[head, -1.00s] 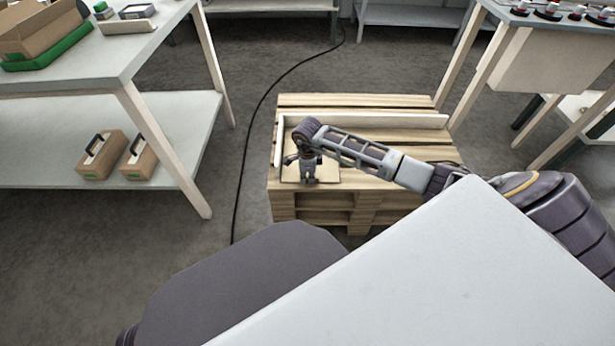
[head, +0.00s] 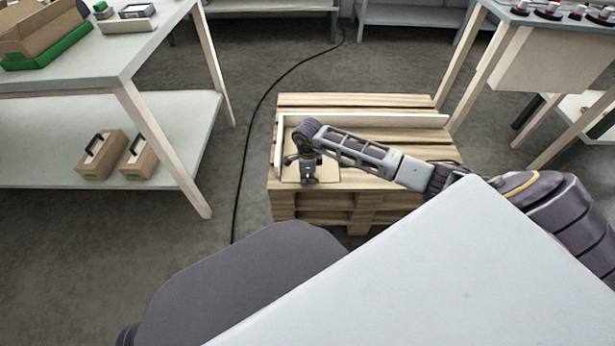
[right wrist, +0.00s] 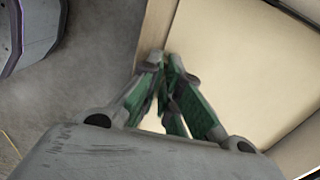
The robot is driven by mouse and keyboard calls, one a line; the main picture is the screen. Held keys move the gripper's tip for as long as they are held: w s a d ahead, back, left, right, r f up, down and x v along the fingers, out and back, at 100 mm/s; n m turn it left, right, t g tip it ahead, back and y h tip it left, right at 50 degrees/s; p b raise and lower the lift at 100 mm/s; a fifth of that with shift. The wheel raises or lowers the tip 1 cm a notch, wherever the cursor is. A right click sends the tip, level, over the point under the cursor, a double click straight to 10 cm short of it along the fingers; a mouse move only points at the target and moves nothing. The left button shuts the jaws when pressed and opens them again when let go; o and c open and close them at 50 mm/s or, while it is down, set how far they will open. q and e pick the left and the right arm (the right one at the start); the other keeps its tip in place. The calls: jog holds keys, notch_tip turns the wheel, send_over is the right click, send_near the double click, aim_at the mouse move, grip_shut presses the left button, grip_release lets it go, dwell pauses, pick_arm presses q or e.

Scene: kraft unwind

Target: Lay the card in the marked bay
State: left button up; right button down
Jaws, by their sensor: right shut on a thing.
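The card (head: 328,174) is a flat tan sheet at the near left corner of a wooden pallet (head: 400,150). It also shows as a broad pale sheet in the right wrist view (right wrist: 235,70). My right gripper (head: 308,180) points down over the card. In the right wrist view its green-padded fingers (right wrist: 168,62) are closed together at the card's edge, shut on it. The fingers hide the pinched part. I cannot tell whether the card lies fully flat. Bay markings are not clear. My left gripper is not in view.
A pale raised rail (head: 370,121) runs along the pallet's back, with a shorter rail (head: 279,140) along its left. A white table (head: 90,60) with a lower shelf stands left, and another bench (head: 550,60) stands right. A black cable (head: 247,150) crosses the floor.

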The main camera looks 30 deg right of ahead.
jog(key=c, duration=1.6)
grip_release()
jog(key=shift+o, duration=0.2)
jog(key=shift+r, duration=0.1)
notch_tip(320, 180, up, 12)
jog(key=shift+s, duration=0.15)
jog(key=shift+a, duration=0.2)
